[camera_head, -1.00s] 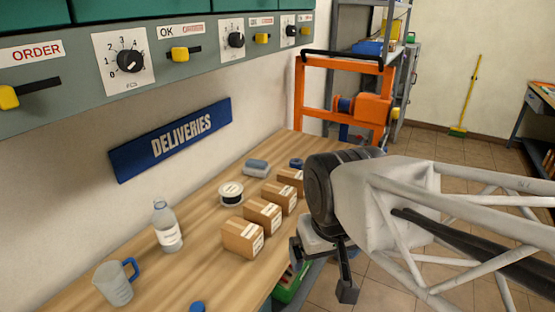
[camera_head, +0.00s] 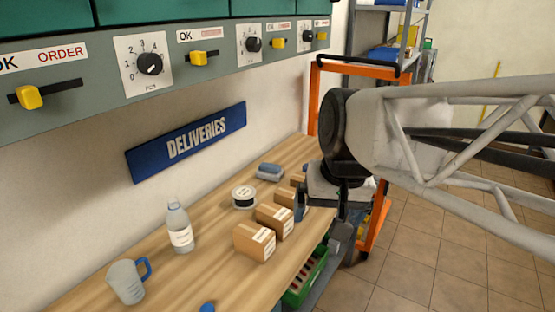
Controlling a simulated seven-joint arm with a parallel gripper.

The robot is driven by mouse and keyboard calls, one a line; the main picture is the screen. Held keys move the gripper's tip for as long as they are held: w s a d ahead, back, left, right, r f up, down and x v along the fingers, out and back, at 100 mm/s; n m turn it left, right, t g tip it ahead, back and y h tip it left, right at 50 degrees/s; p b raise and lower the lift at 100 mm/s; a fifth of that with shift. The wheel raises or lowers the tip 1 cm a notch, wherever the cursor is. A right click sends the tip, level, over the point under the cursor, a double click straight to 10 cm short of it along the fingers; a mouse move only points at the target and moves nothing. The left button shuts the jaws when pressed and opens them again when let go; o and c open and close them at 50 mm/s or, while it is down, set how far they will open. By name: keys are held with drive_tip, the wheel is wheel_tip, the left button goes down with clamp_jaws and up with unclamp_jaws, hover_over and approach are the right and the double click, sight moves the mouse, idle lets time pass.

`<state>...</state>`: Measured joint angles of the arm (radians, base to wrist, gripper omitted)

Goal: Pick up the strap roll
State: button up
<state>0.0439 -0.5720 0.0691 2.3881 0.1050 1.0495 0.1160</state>
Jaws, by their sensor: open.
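A white spool with a dark centre (camera_head: 243,196), which looks like the strap roll, lies on the wooden bench behind the row of boxes. My gripper (camera_head: 321,224) is open, pointing down at the bench's front edge, right of the boxes. It is apart from the spool, with boxes between them in the picture. No held object shows between the fingers. My gripper and wrist hide part of the bench's far end.
Several cardboard boxes (camera_head: 254,241) stand in a row along the bench front. A bottle (camera_head: 179,226), a mug (camera_head: 127,281) and blue-grey rolled items (camera_head: 269,172) share the bench. A green crate (camera_head: 306,277) sits below its edge. An orange frame (camera_head: 375,226) stands behind my arm.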

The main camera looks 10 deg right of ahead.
drive_tip(key=w+d+r+m+y, duration=0.15)
drive_tip(key=w+m, duration=0.25)
drive_tip(key=w, duration=0.7)
drive_tip(key=w+d+r+m+t+y, duration=0.15)
drive_tip(key=w+m, duration=0.25)
drive_tip(key=w, duration=0.6)
drive_tip(key=w+d+r+m+y, duration=0.1)
drive_tip(key=w+d+m+y, duration=0.25)
drive_tip(key=w, duration=0.75)
drive_tip(key=w+d+f+m+t+y, duration=0.1)
drive_tip(key=w+d+f+m+t, duration=0.2)
drive_tip(key=w+d+m, duration=0.55)
drive_tip(key=w+d+f+m+t+y, duration=0.2)
drive_tip(key=w+d+f+m, duration=0.15)
drive_tip(key=w+d, duration=1)
drive_tip(key=w+a+f, duration=0.1)
drive_tip(key=f, duration=0.7)
drive_tip(key=w+a+f, duration=0.1)
drive_tip(key=f, duration=0.8)
drive_tip(key=w+a+f, duration=0.1)
drive_tip(key=a+f, duration=0.1)
drive_tip(key=f, duration=0.6)
drive_tip(key=shift+w+f, duration=0.15)
drive_tip(key=shift+w, duration=0.15)
drive_tip(key=shift+x, duration=1.3)
